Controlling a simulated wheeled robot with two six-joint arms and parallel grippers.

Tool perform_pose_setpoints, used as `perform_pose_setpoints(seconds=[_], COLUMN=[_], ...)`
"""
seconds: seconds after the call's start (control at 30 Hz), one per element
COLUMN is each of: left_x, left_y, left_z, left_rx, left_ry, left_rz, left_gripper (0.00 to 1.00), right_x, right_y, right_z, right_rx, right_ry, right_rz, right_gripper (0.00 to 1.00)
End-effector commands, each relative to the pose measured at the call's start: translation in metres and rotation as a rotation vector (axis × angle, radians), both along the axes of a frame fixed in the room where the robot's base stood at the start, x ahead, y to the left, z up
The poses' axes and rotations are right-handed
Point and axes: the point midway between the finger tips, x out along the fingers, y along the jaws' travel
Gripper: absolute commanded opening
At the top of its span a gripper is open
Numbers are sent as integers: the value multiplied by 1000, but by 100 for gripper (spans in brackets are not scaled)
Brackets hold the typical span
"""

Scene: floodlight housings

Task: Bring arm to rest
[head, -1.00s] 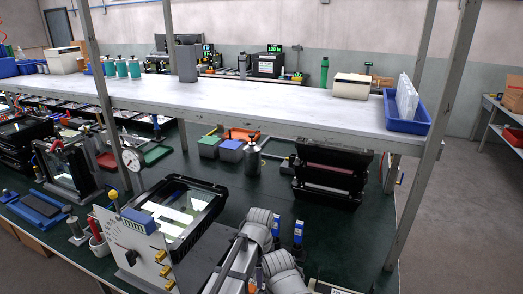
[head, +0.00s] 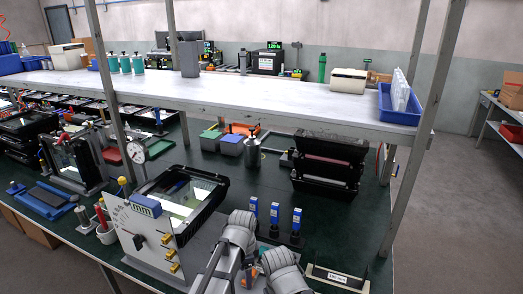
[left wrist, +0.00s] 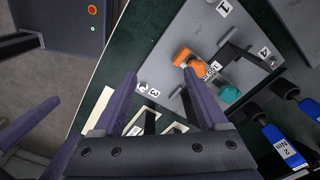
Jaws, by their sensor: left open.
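My left arm's grey links (head: 238,238) rise at the bottom middle of the head view, over the front of the green bench; its fingertips cannot be made out there. In the left wrist view my left gripper (left wrist: 160,78) has its two purple fingers spread wide with nothing held between them. Beyond the fingers lies a grey plate (left wrist: 185,22) with number labels, an orange piece (left wrist: 186,57) and a teal piece (left wrist: 231,95). The fingers appear apart from it. My right gripper is not in view.
Blue-topped drivers (head: 275,212) stand right of the arm; one (left wrist: 280,145) shows in the left wrist view. A dial panel (head: 143,225) and black floodlight housing (head: 212,190) are left. A black finned housing (head: 328,165) is behind. A shelf (head: 270,98) crosses above the bench.

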Motion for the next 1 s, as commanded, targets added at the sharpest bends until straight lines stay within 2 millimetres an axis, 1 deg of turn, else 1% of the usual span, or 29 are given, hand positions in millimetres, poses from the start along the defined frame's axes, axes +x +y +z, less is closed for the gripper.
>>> perform_pose_setpoints(seconds=[0.03,0.17,0.4,0.7,0.87,0.9,1.0], left_x=[-6,-18,-43,-68,-80,-80,-85], left_y=[9,31,73,108,122,113,97], left_z=[0,0,0,0,0,0,0], left_rx=[-2,-8,-23,-43,-54,-46,-27], left_ry=[-2,-9,-26,-39,-45,-41,-34], left_rz=[65,266,689,1090,1263,1243,1195], left_gripper=[75,75,75,75,75,75,75], right_x=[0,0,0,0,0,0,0], right_y=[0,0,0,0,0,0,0], right_z=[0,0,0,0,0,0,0], right_rx=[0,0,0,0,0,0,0], right_ry=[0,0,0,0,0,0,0], right_rz=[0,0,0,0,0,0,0], right_gripper=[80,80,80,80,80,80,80])
